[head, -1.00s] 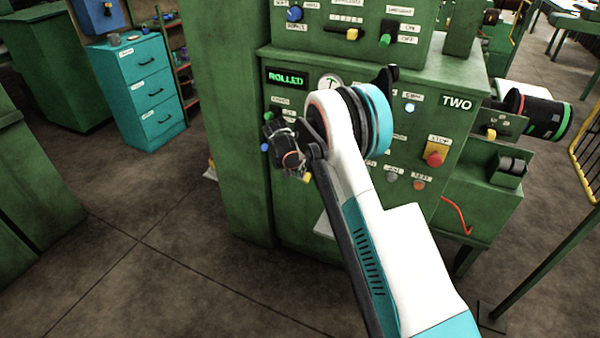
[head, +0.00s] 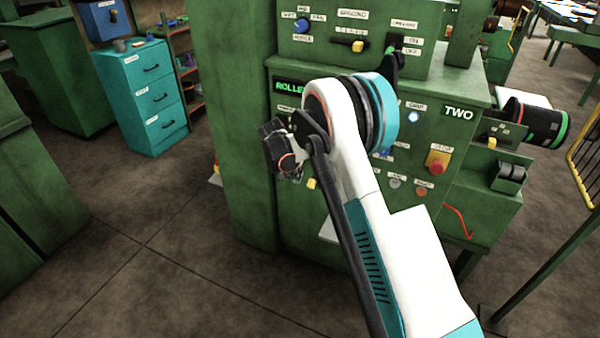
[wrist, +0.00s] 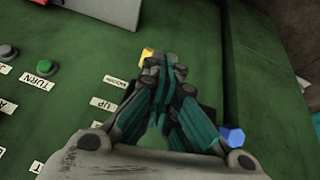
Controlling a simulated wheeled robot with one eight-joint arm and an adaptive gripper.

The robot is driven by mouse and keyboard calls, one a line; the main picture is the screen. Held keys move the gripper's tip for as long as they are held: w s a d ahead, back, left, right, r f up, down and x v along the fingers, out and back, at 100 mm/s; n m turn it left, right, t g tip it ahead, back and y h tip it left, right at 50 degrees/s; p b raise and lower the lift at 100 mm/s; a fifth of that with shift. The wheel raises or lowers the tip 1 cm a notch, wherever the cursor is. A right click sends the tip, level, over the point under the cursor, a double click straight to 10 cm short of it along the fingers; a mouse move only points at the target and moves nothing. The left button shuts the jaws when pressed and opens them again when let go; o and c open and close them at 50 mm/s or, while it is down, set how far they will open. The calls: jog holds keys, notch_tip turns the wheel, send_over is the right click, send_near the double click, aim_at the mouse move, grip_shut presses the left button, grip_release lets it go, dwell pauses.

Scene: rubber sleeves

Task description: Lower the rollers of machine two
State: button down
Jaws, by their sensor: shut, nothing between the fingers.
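Machine two (head: 459,112) is a green cabinet with a control panel; its green display (head: 289,87) shows "ROLLE", the rest hidden by my arm. My gripper (wrist: 160,70) is shut and empty, close to the panel's left part. In the wrist view its fingertips are beside a yellow knob (wrist: 147,53), which also shows in the head view (head: 311,184); I cannot tell whether they touch. A blue knob (wrist: 232,137) is right of the fingers. The "UP" label (wrist: 102,104) is left of them, with another label above it. Whatever lies behind the fingers is hidden.
A green button (wrist: 46,67) sits left on the panel in the wrist view. A teal drawer cabinet (head: 150,98) stands at left. The floor between is clear.

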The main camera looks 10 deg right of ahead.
jog(key=s+a+r+p, duration=0.1)
jog(key=s+a, duration=0.3)
jog(key=s, duration=0.1)
jog(key=shift+r, duration=0.3)
jog(key=shift+a, duration=0.1)
jog(key=s+d+r+n+t+y, duration=0.1)
jog(key=s+d+r+n, duration=0.15)
jog(key=s+r, duration=0.75)
jog(key=s+d+r+n+y, duration=0.1)
jog(key=s+d+r, duration=0.4)
jog(key=r, duration=0.9)
jog(key=s+d+r+n+t+y, duration=0.1)
jog(key=s+r+n+t, duration=0.1)
jog(key=s, duration=2.3)
jog(key=shift+s+d+n+t+y, duration=0.15)
jog(key=shift+d+n+t+y, duration=0.1)
jog(key=shift+n+t+y, duration=0.2)
